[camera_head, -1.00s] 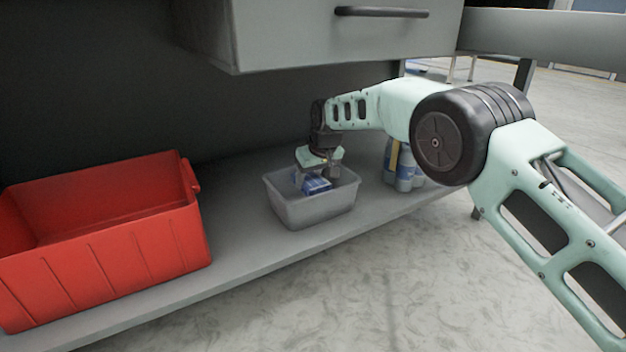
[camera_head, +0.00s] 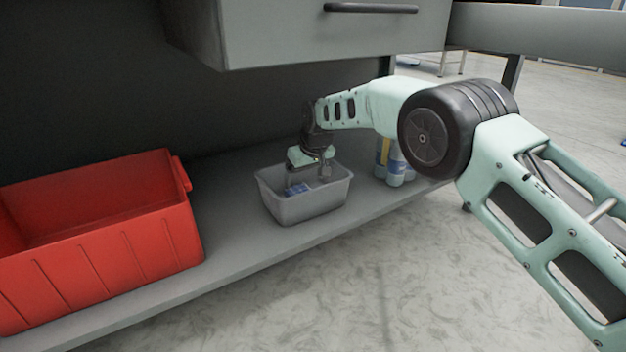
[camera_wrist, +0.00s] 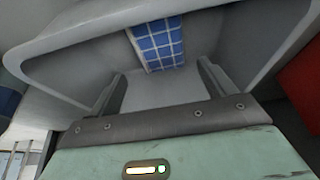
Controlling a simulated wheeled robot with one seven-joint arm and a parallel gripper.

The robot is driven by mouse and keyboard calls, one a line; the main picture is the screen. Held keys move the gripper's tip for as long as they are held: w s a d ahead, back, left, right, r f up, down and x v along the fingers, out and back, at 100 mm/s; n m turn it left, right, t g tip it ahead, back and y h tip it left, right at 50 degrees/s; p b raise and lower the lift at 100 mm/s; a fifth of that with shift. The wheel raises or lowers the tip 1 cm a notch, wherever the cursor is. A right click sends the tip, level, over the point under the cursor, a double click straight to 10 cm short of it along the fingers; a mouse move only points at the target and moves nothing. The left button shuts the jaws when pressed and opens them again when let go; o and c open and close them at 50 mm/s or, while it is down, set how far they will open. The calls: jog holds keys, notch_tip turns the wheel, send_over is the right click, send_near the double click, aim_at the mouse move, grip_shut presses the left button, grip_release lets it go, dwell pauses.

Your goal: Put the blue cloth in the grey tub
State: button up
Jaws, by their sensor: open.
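The grey tub (camera_head: 306,207) stands on the low shelf, right of the red crate. The blue cloth (camera_head: 297,188) lies inside the tub, low down and partly hidden by the near wall. In the wrist view the cloth (camera_wrist: 158,45) shows a white grid pattern and lies inside the tub (camera_wrist: 72,62), beyond my fingertips. My gripper (camera_head: 308,180) points down into the tub. Its two fingers are spread apart, with nothing between them in the wrist view (camera_wrist: 160,90). The cloth is apart from the fingers.
A red crate (camera_head: 110,255) stands at the left of the shelf (camera_head: 228,225). Several blue and white bottles (camera_head: 396,168) stand right of the tub. A drawer unit (camera_head: 330,35) hangs above, close over my arm.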

jog(key=shift+r+b, duration=0.35)
jog(key=shift+b, duration=0.05)
jog(key=s+d+r+p, duration=0.3)
jog(key=s+d+p, duration=0.4)
jog(key=s+p, duration=0.3)
jog(key=s+d+r+g, duration=0.1)
jog(key=s+r, duration=0.3)
jog(key=s, duration=0.3)
jog(key=s+d+r+b, duration=0.1)
jog(key=s+r, duration=0.2)
jog(key=s, duration=0.3)
jog(key=s+r+g, duration=0.1)
jog(key=s+r, duration=0.3)
jog(key=s, duration=0.3)
jog(key=s+d+r+h, duration=0.1)
jog(key=s+d, duration=0.4)
jog(key=s, duration=0.5)
jog(key=s+d+r+g, duration=0.1)
jog(key=s+d, duration=0.4)
jog(key=s, duration=0.5)
jog(key=shift+n+g+h, duration=0.3)
jog(key=shift+n+h, duration=0.1)
